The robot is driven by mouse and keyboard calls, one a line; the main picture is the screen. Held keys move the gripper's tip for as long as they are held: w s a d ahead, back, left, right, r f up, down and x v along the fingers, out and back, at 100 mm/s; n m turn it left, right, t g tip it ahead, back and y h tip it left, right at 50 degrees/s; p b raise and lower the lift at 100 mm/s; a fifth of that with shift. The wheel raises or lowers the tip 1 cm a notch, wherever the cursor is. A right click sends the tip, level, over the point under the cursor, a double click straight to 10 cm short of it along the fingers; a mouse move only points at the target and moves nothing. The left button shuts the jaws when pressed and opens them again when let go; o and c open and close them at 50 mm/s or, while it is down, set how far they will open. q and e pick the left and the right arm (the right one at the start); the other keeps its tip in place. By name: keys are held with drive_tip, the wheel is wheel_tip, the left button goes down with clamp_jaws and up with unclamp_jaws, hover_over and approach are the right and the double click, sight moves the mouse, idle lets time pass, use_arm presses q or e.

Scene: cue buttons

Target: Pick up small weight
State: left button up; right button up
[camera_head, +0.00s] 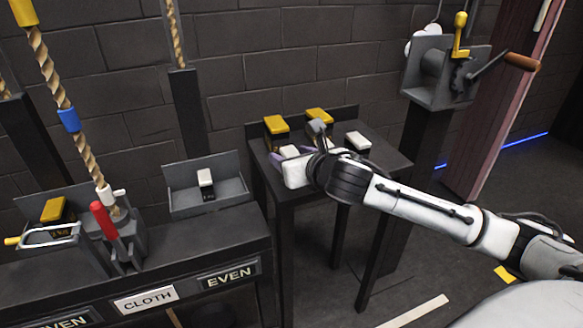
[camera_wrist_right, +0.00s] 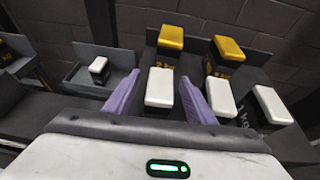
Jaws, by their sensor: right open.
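Several white-topped weights stand on the small dark table (camera_head: 284,190). In the right wrist view one white-topped weight (camera_wrist_right: 159,85) shows between the fingers of my right gripper (camera_wrist_right: 159,77), which is open. I cannot tell whether the fingers touch it. A second white-topped weight (camera_wrist_right: 221,97) is just right of the right finger, and a third white-topped weight (camera_wrist_right: 272,103) is further right. In the head view my right gripper (camera_head: 291,155) is over the table and hides part of the weights; one white-topped weight (camera_head: 358,141) shows right of it. My left gripper is out of view.
Two yellow-topped weights (camera_head: 276,125) (camera_head: 319,115) stand at the table's back. A grey tray (camera_head: 232,190) to the left holds another white-topped weight (camera_head: 205,178). A yellow-topped weight (camera_head: 53,209) sits far left near ropes and a red lever (camera_head: 104,220). A crank box (camera_head: 425,85) stands right.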

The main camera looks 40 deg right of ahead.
clamp_jaws()
drive_tip(key=shift+w+r, duration=0.1)
drive_tip(key=shift+r, duration=0.25)
